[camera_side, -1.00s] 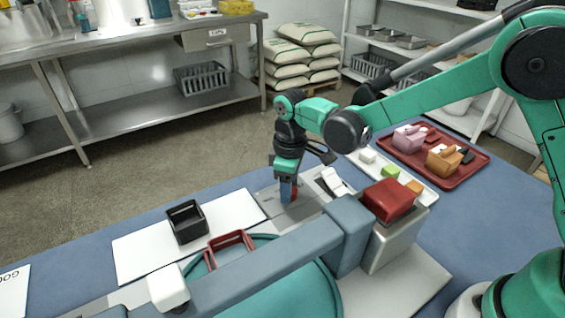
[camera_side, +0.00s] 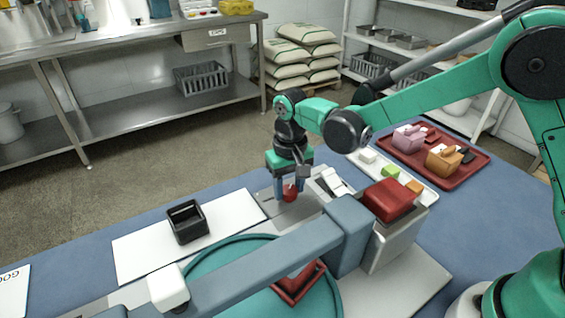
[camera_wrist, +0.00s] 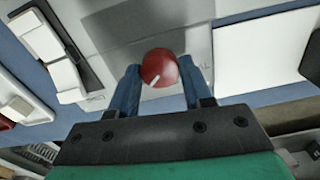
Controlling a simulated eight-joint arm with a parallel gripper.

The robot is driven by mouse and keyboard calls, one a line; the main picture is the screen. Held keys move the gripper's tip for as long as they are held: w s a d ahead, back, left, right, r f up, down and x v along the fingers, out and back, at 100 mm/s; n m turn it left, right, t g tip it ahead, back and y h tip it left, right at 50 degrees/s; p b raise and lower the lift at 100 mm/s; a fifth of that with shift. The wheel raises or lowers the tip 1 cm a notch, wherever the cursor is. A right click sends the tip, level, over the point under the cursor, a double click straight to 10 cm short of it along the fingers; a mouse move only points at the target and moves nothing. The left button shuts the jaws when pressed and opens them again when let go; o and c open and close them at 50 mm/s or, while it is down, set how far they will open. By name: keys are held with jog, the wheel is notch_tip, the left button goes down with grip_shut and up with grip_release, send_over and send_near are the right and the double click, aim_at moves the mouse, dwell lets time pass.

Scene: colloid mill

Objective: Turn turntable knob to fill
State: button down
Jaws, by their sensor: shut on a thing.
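The turntable knob is a red round knob (camera_side: 290,194) with a white pointer line, on a grey metal panel (camera_side: 310,208). In the wrist view the knob (camera_wrist: 160,68) sits between the two blue fingers of my gripper (camera_wrist: 159,80), and its pointer slants to the lower left. My gripper (camera_side: 288,190) points down and is shut on the knob. The teal turntable (camera_side: 215,262) lies in front of the panel, partly hidden under a blue-grey beam (camera_side: 270,262). A red square frame (camera_side: 298,284) rests on the turntable at the beam's near side.
A black open box (camera_side: 186,222) stands on a white board (camera_side: 140,246) at left. A red block (camera_side: 388,200) tops the machine housing right of the beam. A white rocker-like part (camera_side: 333,181) sits close right of my gripper. A red tray (camera_side: 460,176) holds pink and orange items.

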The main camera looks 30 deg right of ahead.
aim_at(290, 189)
jog(key=shift+m, duration=0.9)
jog(key=shift+c, duration=1.8)
grip_release()
jog(key=shift+r, duration=0.1)
jog(key=shift+r, duration=2.75)
